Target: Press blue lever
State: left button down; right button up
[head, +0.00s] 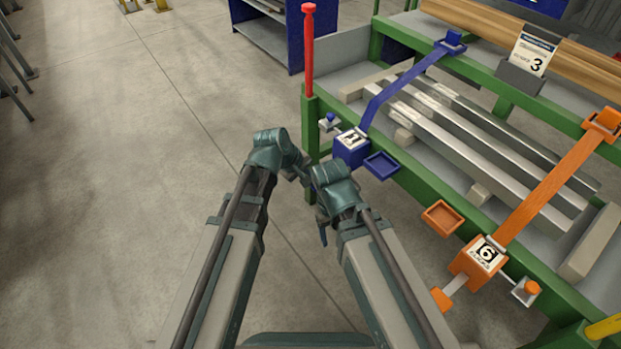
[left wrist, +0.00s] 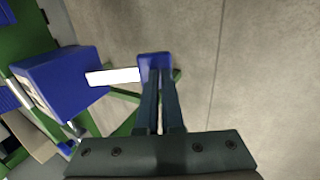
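The blue tensioner box (head: 352,149) with a numbered white label sits on the green rail, at the near end of a blue strap. In the left wrist view the box (left wrist: 60,82) carries a pale lever arm (left wrist: 112,77) ending in a blue lever pad (left wrist: 154,62). My left gripper (left wrist: 158,82) has its fingers close together, with the tips at the pad; whether they touch is unclear. In the head view my left gripper (head: 305,178) is just left of the box, and the lever is hidden. My right gripper (head: 323,238) hangs lower; its fingers are unclear.
A blue tray (head: 381,165) and a red post (head: 308,50) are near the box. An orange tensioner (head: 478,262) with its own lever (head: 441,299) and tray (head: 442,217) is to the right. Metal bars (head: 480,125) lie on the green table.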

pick_arm(q)
jog(key=p+v, duration=1)
jog(key=v, duration=0.3)
jog(key=shift+s+a+p, duration=0.35)
jog(key=shift+s+a, duration=0.1)
jog(key=shift+a, duration=0.1)
